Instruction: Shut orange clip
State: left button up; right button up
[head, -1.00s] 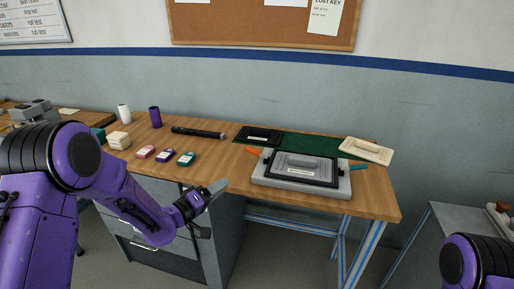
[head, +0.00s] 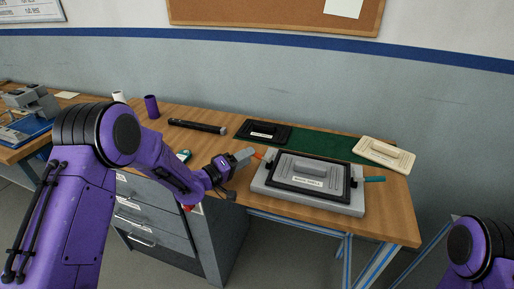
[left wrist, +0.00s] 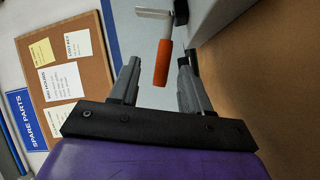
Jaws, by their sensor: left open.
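The orange clip (head: 257,155) is at the left end of the grey fixture (head: 259,186), mostly hidden by my left gripper in the head view. In the left wrist view the orange handle (left wrist: 163,62) stands out from a metal lever, between my open fingers and apart from both. My left gripper (head: 246,157) is open and empty beside the fixture's left end. The fixture holds a dark frame with a grey raised block and a white label. A teal clip (head: 374,179) sticks out at its right end. My right gripper is out of view.
The fixture stands on a wooden bench (head: 392,217). Behind it are a green mat (head: 310,142), a black panel (head: 263,133) and a cream panel (head: 384,153). A black cylinder (head: 197,126) and a purple cup (head: 152,106) stand or lie farther left. Drawers are below.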

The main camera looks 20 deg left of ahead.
pick_arm(q)
jog(key=p+x, duration=0.1)
jog(key=x, duration=0.4)
jog(key=shift+w+d+f, duration=0.15)
jog(key=shift+w, duration=0.25)
jog(key=shift+s, duration=0.1)
grip_shut()
